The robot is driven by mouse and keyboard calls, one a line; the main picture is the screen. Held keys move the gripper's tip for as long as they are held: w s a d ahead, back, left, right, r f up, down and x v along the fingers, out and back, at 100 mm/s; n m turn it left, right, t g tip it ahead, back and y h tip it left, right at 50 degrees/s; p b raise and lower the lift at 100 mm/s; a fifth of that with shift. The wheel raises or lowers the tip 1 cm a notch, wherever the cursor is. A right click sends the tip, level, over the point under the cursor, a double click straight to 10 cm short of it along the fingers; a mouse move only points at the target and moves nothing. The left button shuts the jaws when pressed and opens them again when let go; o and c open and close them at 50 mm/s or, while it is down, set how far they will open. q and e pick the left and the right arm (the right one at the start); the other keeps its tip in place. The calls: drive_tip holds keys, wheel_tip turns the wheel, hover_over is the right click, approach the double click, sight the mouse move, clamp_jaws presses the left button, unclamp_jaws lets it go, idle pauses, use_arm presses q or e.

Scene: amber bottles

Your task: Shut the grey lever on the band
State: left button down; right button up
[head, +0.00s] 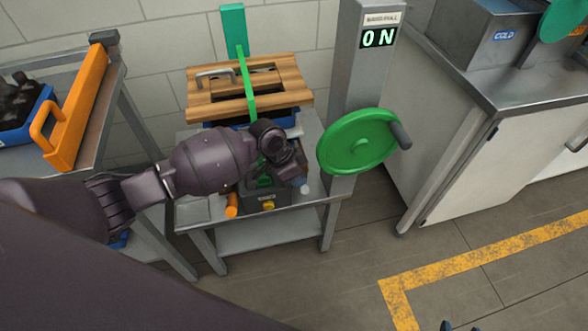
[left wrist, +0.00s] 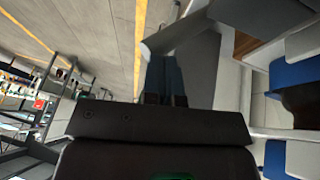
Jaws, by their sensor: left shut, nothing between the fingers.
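The green band (head: 246,80) runs over a slatted wooden lid (head: 285,78) and down its front. Below it, a dark grey unit (head: 262,200) with a yellow button stands near the front of the metal table. I cannot make out the grey lever for certain; my left arm covers part of that area. My left gripper (head: 302,184) points down at the right of the dark unit, shut and empty. Its fingers (left wrist: 166,80) show together in the left wrist view. I cannot tell whether they touch anything. Dark blue tips at the head view's bottom edge look like my right gripper (head: 462,327).
An orange handle (head: 232,205) sticks out left of the dark unit. The floor at front right is clear.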

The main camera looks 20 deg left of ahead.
use_arm(q)
drive_tip(key=s+d+f+t+y+p, duration=0.1)
drive_tip(key=s+d+f+p, duration=0.2)
drive_tip(key=s+f, duration=0.1)
drive_tip(key=shift+s+f+m+t, duration=0.15)
drive_tip(key=shift+s+m+t, duration=0.15)
drive_tip(key=shift+t, duration=0.1)
use_arm(e)
drive_tip(key=shift+s+d+r, duration=0.2)
drive_tip(key=shift+s+r, duration=0.4)
drive_tip(key=shift+r, duration=0.35)
